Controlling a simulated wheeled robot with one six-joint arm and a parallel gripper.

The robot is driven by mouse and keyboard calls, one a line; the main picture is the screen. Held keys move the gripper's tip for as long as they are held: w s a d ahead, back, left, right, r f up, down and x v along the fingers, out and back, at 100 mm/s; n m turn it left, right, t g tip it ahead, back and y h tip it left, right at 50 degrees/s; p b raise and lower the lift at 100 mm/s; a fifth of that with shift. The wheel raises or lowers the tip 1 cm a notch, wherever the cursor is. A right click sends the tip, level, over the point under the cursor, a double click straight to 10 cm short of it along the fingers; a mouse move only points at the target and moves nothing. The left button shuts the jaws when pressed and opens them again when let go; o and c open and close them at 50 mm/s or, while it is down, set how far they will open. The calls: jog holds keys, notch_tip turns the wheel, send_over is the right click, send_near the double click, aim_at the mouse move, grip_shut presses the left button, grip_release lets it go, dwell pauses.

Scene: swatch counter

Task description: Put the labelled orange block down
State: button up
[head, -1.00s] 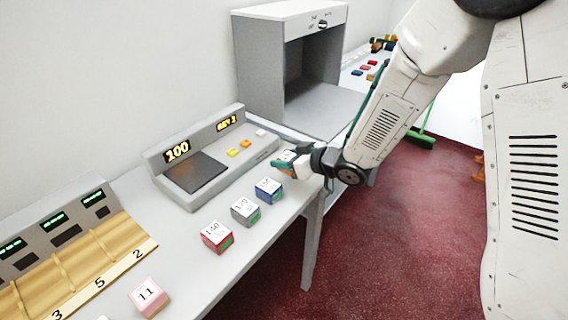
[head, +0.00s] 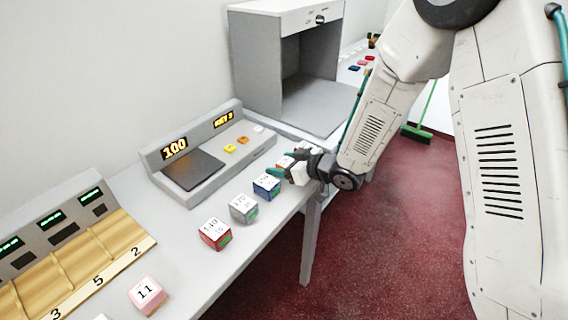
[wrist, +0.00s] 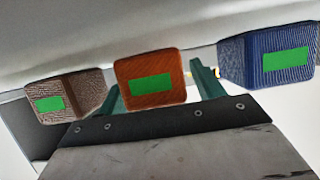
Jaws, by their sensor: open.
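The orange block (wrist: 150,85) shows in the wrist view between the two green fingers of my gripper (wrist: 160,88), with a green patch on its near face. The fingers are apart and open, with a visible gap to the blue block's side. In the head view the orange block (head: 284,161) is mostly hidden behind my gripper (head: 284,173), at the far end of a row of blocks on the counter (head: 190,270). Its label cannot be read.
A blue block (head: 266,187) stands close beside my gripper, then a grey one (head: 243,208) and a red one (head: 215,233). A brown block (wrist: 65,95) is on the other side in the wrist view. A scale (head: 205,160) and a grey open-fronted box (head: 285,65) stand behind.

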jog(key=shift+d+r, duration=0.1)
jog(key=shift+r, duration=0.1)
jog(key=s+d+r+m+h, duration=0.2)
jog(key=s+d+r+h, duration=0.25)
jog(key=d, duration=0.45)
jog(key=s+d+r+m+h, duration=0.3)
jog(key=d+r, duration=0.3)
jog(key=d, duration=0.2)
jog(key=s+d+r+m+h, duration=0.2)
jog(key=s+d+r+h, duration=0.25)
jog(key=d, duration=0.45)
jog(key=s+r+m+g, duration=0.1)
jog(key=s+r+g, duration=0.2)
jog(key=s, duration=0.8)
jog(key=s+r+m+g+y, duration=0.1)
jog(key=s+r+m+g, duration=0.1)
jog(key=s, duration=1)
jog(key=shift+a+r+g, duration=0.45)
jog(key=shift+r+g, duration=0.2)
jog(key=shift+g, duration=0.35)
